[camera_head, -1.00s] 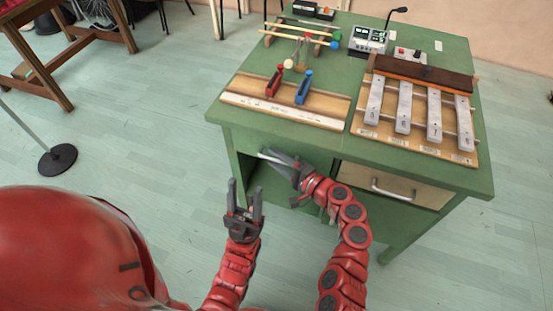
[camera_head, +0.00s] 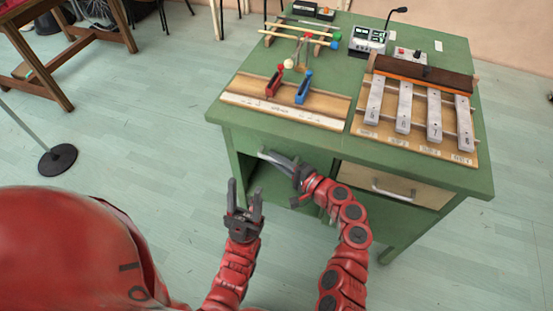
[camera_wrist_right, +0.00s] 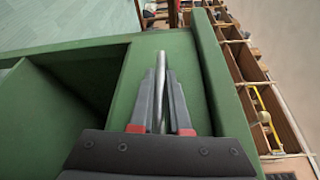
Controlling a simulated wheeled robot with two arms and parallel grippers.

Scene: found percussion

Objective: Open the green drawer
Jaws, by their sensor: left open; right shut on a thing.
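The green drawer front (camera_wrist_right: 185,55) lies just under the desk top's edge in the right wrist view, with a silver bar handle (camera_wrist_right: 161,62) on it. My right gripper (camera_wrist_right: 162,78) is shut on this handle, one finger on each side. In the head view my right gripper (camera_head: 275,159) is at the left part of the desk front, and its arm hides much of that front. Whether the drawer stands slightly out cannot be told. My left gripper (camera_head: 244,188) is open and empty, pointing up, in front of the desk and apart from it.
The green desk (camera_head: 335,71) carries a bar instrument (camera_head: 404,107), a wooden board with red and blue clips (camera_head: 285,103), mallets and small devices. A pale drawer (camera_head: 395,186) with its own handle is at right. A dark open space (camera_wrist_right: 60,95) lies beside the green front.

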